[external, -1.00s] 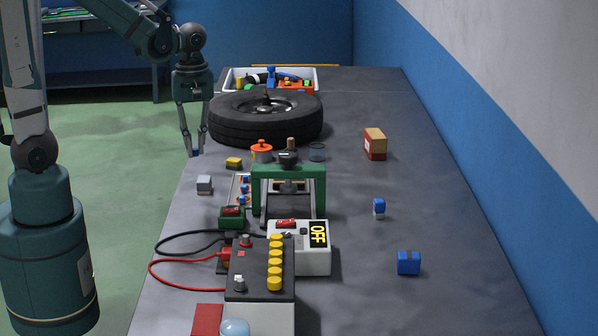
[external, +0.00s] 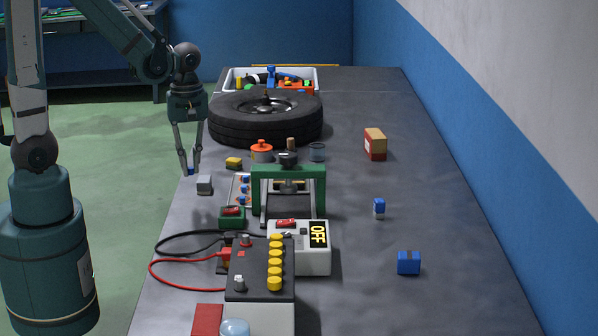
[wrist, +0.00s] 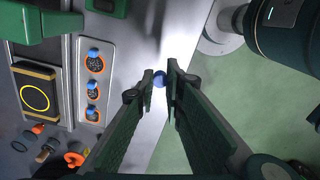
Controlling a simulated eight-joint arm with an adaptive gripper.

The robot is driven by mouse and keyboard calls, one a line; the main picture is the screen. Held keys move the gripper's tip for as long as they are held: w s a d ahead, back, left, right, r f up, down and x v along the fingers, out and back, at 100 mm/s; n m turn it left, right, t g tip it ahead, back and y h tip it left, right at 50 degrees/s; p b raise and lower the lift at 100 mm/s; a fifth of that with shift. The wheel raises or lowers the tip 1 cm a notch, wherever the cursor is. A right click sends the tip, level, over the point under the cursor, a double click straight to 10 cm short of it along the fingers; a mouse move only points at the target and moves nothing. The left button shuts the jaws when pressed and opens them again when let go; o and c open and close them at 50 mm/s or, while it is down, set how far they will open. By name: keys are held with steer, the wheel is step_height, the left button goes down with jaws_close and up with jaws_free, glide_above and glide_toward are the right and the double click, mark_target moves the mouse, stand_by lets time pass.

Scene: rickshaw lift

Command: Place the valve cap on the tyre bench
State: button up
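A small blue cap, which looks like the valve cap (wrist: 160,78), sits between my fingertips in the wrist view. My gripper (external: 190,170) is shut on it and points down at the left edge of the grey bench (external: 440,230) in the external view. The fingertips are near a small grey block (external: 204,184); their exact height above the bench is hard to tell. A dark tyre (external: 225,125) lies flat on the bench behind the gripper.
A plate (wrist: 80,68) holds three blue-topped pieces in orange rings. A green press frame (external: 318,190), a battery (external: 260,285) with cables and a white tray (external: 315,75) stand on the bench. The right side is mostly clear, apart from blue pieces and a box (external: 375,145).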

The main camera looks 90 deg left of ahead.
steer(key=shift+f, duration=0.1)
stand_by(0.3)
steer(key=b, duration=0.1)
glide_above(193, 208)
steer(key=shift+d+f, duration=0.1)
steer(key=shift+f, duration=2.75)
steer(key=shift+f, duration=0.15)
steer(key=shift+f+b, duration=0.65)
steer(key=shift+f, duration=1.3)
steer(key=shift+f, duration=0.2)
steer(key=o, duration=0.6)
steer(key=shift+o, duration=0.2)
steer(key=shift+r, duration=0.3)
steer(key=shift+r+p, duration=1.3)
steer(key=shift+r, duration=4.65)
